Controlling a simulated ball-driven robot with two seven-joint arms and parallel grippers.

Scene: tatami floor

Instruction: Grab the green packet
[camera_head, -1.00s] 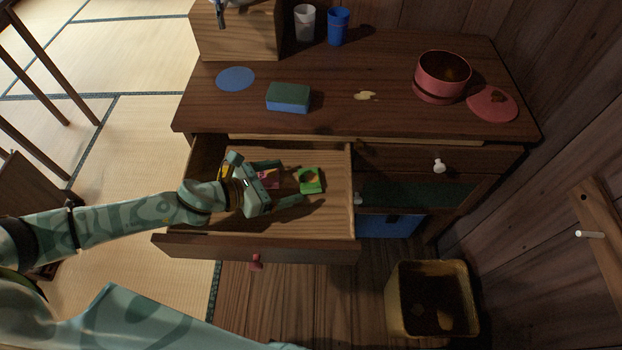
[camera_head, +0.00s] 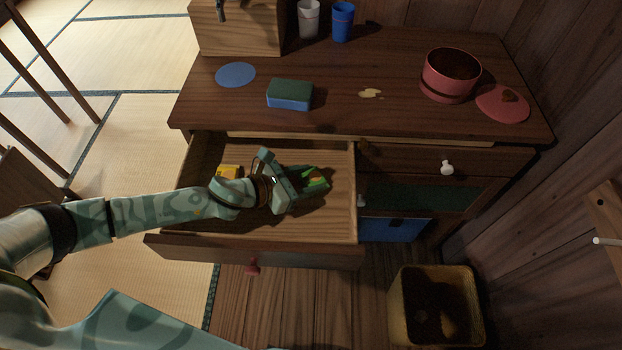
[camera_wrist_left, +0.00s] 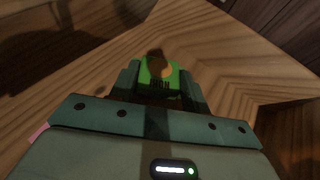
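The green packet (camera_head: 318,182) lies in the open drawer (camera_head: 340,215), partly hidden by my left gripper (camera_head: 315,184). In the left wrist view the green packet (camera_wrist_left: 160,72) has dark print and a brown-orange picture. It fills the gap between the two fingers of the left gripper (camera_wrist_left: 161,82), which look closed against its sides. It appears to be still at the drawer floor. My right gripper is not in view.
A yellow packet (camera_head: 228,172) lies in the drawer behind my left wrist. On the cabinet top (camera_head: 220,112) are a sponge (camera_head: 290,94), a blue disc (camera_head: 236,75), a red pot (camera_head: 450,75), its lid (camera_head: 503,104) and two cups. A bin (camera_head: 436,305) stands at lower right.

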